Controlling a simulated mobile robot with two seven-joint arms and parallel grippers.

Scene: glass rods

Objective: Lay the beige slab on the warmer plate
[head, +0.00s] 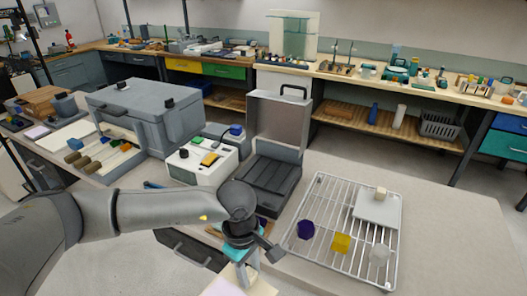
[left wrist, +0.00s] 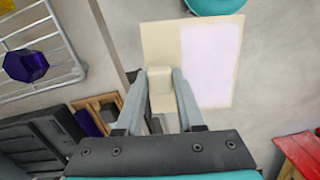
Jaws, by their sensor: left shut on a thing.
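My left gripper (head: 243,262) is low in the front middle of the head view, in front of the counter edge. In the left wrist view my left gripper (left wrist: 160,98) is shut on the small block-shaped grip of the beige slab (left wrist: 160,40). The slab also shows at the bottom of the head view (head: 262,287), partly cut off. A pale lilac area lies beside its beige part; I cannot tell whether it belongs to the slab. An open grey appliance with a dark ridged plate (head: 268,186), possibly the warmer, stands behind the gripper. My right gripper is out of view.
A wire rack (head: 312,262) stands right of the gripper, carrying a purple piece (head: 306,230), a yellow block (head: 341,243), a whitish piece (head: 379,254) and a white slab (head: 377,211). A white device (head: 205,165) stands left of the grey appliance. Counter right of the rack is clear.

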